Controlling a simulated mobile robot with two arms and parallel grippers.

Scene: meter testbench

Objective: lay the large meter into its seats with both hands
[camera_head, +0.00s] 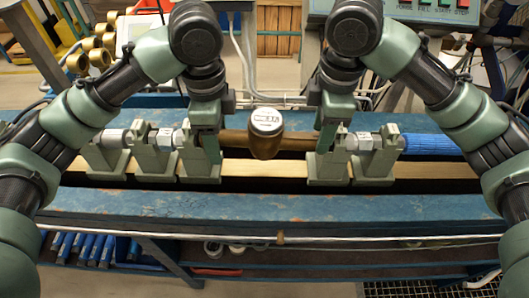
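The large meter (264,145) has a bronze body with a round white dial facing up, and lies level between my two grippers. Its brown pipe ends run left and right. My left gripper (211,145) points down and is closed around the left pipe end. My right gripper (327,135) points down and is closed around the right pipe end. A green left seat (200,168) and a green right seat (326,170) stand directly under these ends. The fingers hide the contact between pipe and seats, so I cannot tell whether the meter touches them.
More green supports with grey fittings stand outside the seats, at left (155,160) and right (376,165). A blue ribbed hose (433,144) leaves the right fitting. A wooden strip (264,168) runs along the blue bench (270,206). The bench front is clear.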

